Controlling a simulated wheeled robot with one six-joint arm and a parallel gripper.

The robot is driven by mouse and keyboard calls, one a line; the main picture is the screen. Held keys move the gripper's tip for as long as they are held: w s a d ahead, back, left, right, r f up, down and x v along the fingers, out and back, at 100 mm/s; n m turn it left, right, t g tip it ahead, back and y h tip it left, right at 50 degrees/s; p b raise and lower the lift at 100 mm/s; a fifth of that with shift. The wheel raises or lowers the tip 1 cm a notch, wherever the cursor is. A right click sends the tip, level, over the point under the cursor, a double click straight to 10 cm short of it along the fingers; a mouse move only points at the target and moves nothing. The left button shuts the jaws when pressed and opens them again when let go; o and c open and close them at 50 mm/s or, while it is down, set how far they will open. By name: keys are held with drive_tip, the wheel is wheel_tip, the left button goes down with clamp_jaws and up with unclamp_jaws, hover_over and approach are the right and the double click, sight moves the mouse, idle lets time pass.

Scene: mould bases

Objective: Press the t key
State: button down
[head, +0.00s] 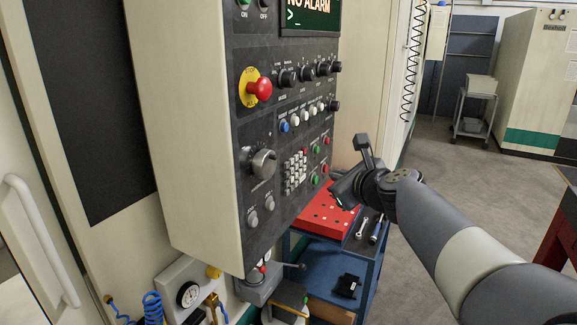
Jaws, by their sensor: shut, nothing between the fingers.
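The control panel (238,40) stands upright left of centre in the head view, seen at a slant. Its keypad (294,172) is a small block of pale keys low on the panel. The letters are too small to read, so I cannot tell which key is t. My gripper (341,191) is to the right of the keypad, apart from it and in front of the red-topped cart. Its fingers are shut and empty, pointing left towards the panel.
A red emergency stop button (260,89), a large dial (263,164) and knobs (288,78) stick out from the panel around the keypad. A blue cart (325,262) with a red top (327,214) stands below my gripper. Open floor (450,200) lies to the right.

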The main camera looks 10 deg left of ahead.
drive_tip(key=shift+a, duration=0.1)
drive_tip(key=w+a+p, duration=0.3)
drive_tip(key=a, duration=0.5)
drive_tip(key=shift+a, duration=0.15)
idle(2.0)
drive_tip(key=shift+w+a+p, duration=0.1)
drive_tip(key=shift+a+p, duration=0.2)
drive_tip(key=shift+p, duration=0.1)
drive_tip(key=shift+w+a, duration=0.15)
drive_tip(key=shift+a, duration=0.2)
idle(0.5)
drive_tip(key=shift+d, duration=0.1)
drive_tip(key=shift+s+d, duration=0.25)
drive_tip(key=shift+d, duration=0.4)
drive_tip(key=shift+d, duration=0.1)
drive_tip(key=shift+s+d+b, duration=0.3)
drive_tip(key=shift+d+b, duration=0.05)
drive_tip(key=shift+d, duration=0.4)
drive_tip(key=shift+s+d+b, duration=0.25)
drive_tip(key=shift+d+b, duration=0.15)
drive_tip(key=shift+d, duration=0.35)
drive_tip(key=shift+s+d+b, duration=0.3)
drive_tip(key=shift+d+b, duration=0.05)
drive_tip(key=shift+d, duration=0.4)
